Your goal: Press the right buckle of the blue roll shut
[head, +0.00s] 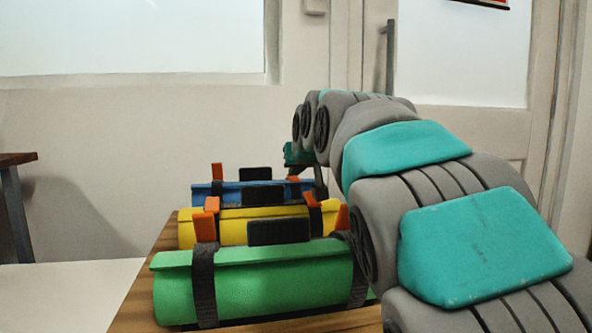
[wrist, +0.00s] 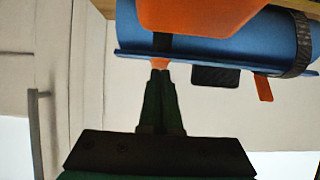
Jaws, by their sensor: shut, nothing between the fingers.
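The blue roll (head: 202,195) lies at the back of the row in the head view; it also fills the top of the wrist view (wrist: 225,50), which is upside down. Its right buckle (head: 293,179) is orange and shows as a small orange piece in the wrist view (wrist: 160,62). My gripper (wrist: 160,76) is shut and empty, its fingertips at that buckle, seemingly touching it. I cannot tell whether the buckle is flush. The left buckle (head: 217,170) sticks up from its strap, also in the wrist view (wrist: 264,88). My arm hides part of the right side in the head view.
A yellow roll (head: 260,225) and a green roll (head: 265,285) lie nearer on the wooden counter (head: 140,300), with orange buckles raised. A large orange piece (wrist: 195,15) is close in the wrist view; its roll is unclear. A door handle (head: 390,55) stands behind.

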